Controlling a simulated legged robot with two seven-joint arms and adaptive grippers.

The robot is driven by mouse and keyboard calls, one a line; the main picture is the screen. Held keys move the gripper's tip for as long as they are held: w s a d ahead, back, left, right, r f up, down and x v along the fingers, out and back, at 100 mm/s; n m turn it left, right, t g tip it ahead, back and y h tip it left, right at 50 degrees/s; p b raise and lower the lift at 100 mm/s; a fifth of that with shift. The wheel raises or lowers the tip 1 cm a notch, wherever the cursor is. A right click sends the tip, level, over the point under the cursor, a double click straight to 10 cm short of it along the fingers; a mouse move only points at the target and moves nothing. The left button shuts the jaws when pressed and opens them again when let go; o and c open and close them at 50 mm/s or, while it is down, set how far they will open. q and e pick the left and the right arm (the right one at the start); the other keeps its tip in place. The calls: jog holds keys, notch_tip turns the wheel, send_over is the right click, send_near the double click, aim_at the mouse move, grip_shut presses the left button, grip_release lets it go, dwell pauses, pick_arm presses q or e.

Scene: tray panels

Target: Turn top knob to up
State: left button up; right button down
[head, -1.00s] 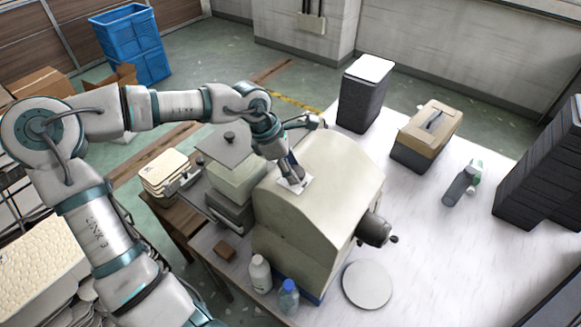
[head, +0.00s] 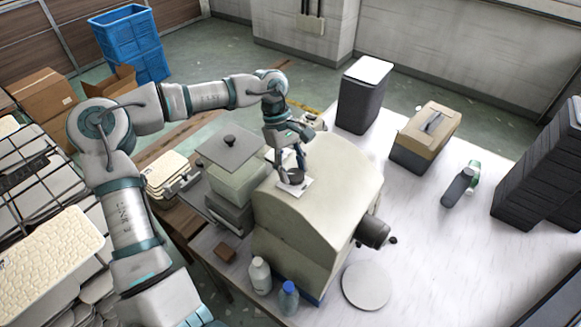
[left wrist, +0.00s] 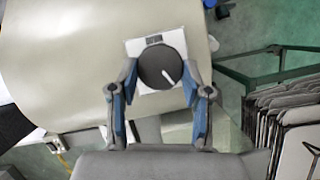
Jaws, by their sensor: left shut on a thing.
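The top knob (left wrist: 158,68) is a dark round dial with a white pointer line on a white square plate (left wrist: 134,48). In the left wrist view its pointer slants toward the lower right. The plate also shows in the head view (head: 293,189), on the curved top of a beige machine (head: 335,170). My left gripper (head: 291,168) comes down onto the knob from above. In the left wrist view its blue-lined fingers (left wrist: 161,84) are on both sides of the knob, shut on it. The fingers partly hide the knob in the head view.
A dark cylinder (head: 373,232) juts from the machine's right side. Two bottles (head: 288,298) and a round grey disc (head: 367,286) are in front. A lidded pot (head: 232,165) stands close on the left. A black bin (head: 363,95) and a tan-topped box (head: 424,137) stand behind.

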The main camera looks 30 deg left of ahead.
pick_arm(q)
jog(key=m+g, duration=0.1)
jog(key=m, duration=0.2)
jog(key=m+g+y, duration=0.1)
jog(key=m, duration=0.2)
jog(key=shift+w+d+f, duration=0.1)
jog(key=shift+w+d, duration=0.05)
jog(key=shift+w, duration=0.05)
jog(key=shift+y, duration=0.3)
jog(key=o, duration=1.2)
jog(key=v, duration=1.2)
jog(key=shift+w, duration=0.15)
jog(key=shift+f, duration=0.15)
